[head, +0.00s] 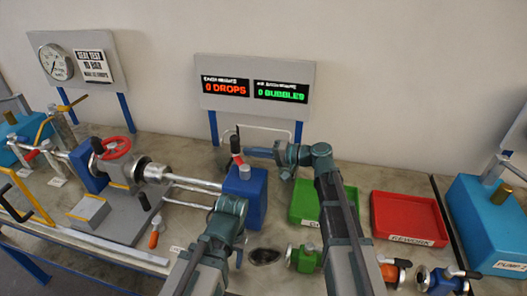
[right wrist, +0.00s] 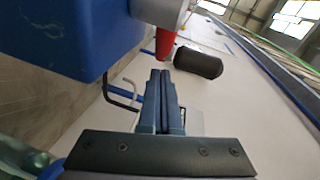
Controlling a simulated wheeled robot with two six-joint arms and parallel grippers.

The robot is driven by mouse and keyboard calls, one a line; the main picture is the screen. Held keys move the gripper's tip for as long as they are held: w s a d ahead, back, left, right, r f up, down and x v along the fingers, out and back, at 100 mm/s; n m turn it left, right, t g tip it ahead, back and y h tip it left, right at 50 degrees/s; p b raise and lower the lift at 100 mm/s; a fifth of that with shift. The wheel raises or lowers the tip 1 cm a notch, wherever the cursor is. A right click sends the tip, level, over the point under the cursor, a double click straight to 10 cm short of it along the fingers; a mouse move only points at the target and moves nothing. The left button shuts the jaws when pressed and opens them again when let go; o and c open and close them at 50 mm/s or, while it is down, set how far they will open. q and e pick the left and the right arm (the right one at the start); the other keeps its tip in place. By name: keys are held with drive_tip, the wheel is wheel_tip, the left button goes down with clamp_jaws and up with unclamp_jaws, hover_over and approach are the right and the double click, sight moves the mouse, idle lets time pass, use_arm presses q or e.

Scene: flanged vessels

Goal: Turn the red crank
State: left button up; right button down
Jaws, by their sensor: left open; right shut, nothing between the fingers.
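The red crank (head: 238,160) sits on top of the blue block (head: 246,192), with a black grip sticking up in the head view. In the right wrist view its red part (right wrist: 166,42) and black grip (right wrist: 198,62) show just beyond my right fingertips. My right gripper (head: 254,152) is shut and empty, pointing left toward the crank; its closed fingers (right wrist: 161,74) appear close to the crank, but contact cannot be confirmed. My left gripper (head: 239,242) is open, low in front of the blue block, with its fingers mostly hidden behind my wrist.
A red handwheel (head: 117,148) and a metal vessel stand left. Green (head: 307,205) and red (head: 408,217) trays lie right. Flanged fittings (head: 303,258) lie at the front. A display panel (head: 256,88) reads 0 drops and 0 bubbles. A blue pump (head: 488,222) stands far right.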

sight(239, 154)
use_arm(q)
drive_tip(key=shift+f, duration=0.15)
use_arm(e)
drive_tip(key=shift+s+a+f, duration=0.15)
drive_tip(key=shift+s+a, duration=0.05)
drive_tip(key=shift+a, duration=0.25)
drive_tip(key=shift+w, duration=0.1)
drive_tip(key=shift+a+n+g, duration=0.2)
drive_tip(key=shift+n+g, duration=0.1)
drive_tip(key=shift+g, duration=0.3)
drive_tip(key=shift+w+a+n+g+y, duration=0.1)
drive_tip(key=shift+a+n+g+y, duration=0.05)
drive_tip(key=shift+n+g+y, duration=0.2)
drive_tip(key=a+n+g, duration=0.1)
drive_tip(key=g, duration=0.1)
drive_tip(key=a+n+g, duration=0.1)
drive_tip(key=n+g, duration=0.1)
drive_tip(key=shift+y, duration=0.35)
drive_tip(key=shift+s+a, duration=0.2)
drive_tip(key=shift+a, duration=0.05)
drive_tip(key=shift+s+a, duration=0.25)
drive_tip(key=shift+a, duration=0.3)
drive_tip(key=shift+s+a, duration=0.25)
drive_tip(key=shift+a, duration=0.3)
drive_tip(key=shift+a, duration=0.15)
